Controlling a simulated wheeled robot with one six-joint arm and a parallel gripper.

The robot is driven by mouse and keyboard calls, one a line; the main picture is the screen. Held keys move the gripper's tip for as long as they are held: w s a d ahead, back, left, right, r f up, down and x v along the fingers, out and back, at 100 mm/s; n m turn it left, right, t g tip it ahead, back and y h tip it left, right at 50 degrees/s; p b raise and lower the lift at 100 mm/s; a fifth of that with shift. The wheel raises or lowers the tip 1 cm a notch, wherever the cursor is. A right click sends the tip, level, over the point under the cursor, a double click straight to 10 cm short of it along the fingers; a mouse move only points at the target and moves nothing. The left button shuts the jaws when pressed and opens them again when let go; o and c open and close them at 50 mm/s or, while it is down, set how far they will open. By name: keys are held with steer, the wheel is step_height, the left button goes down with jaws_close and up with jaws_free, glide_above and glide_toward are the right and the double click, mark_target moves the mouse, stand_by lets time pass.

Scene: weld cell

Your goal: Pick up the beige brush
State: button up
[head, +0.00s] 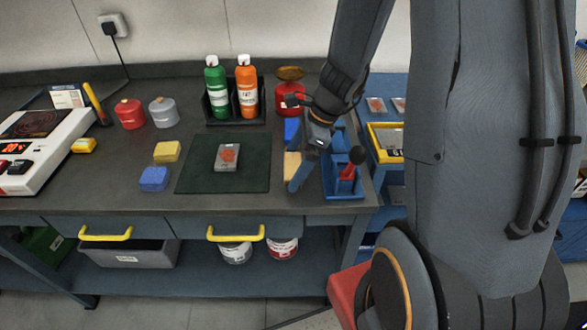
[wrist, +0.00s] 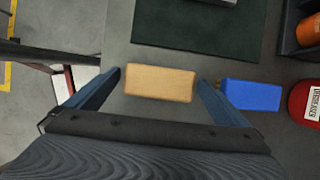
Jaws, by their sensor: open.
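The beige brush (wrist: 160,83) shows in the wrist view as a tan block lying on the dark bench top. My gripper (wrist: 158,88) is open, with one blue finger on each side of the brush and gaps between. I cannot tell how high the fingers are above the bench. In the head view my gripper (head: 310,172) is over the right part of the bench and partly covers the beige brush (head: 291,166). A blue block (wrist: 250,95) lies just outside the right finger in the wrist view.
Green and orange bottles (head: 247,90) and a red tin (head: 290,100) stand behind. The bench's front edge is near.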

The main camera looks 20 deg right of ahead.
mark_target(294, 165)
steer(key=shift+w+a+f, duration=0.1)
steer(key=shift+a+f, duration=0.15)
steer(key=shift+f, duration=0.35)
steer(key=c, duration=1)
steer(key=shift+r, duration=0.15)
steer(key=shift+r, duration=4.9)
steer(key=o, duration=0.6)
steer(key=c, duration=0.4)
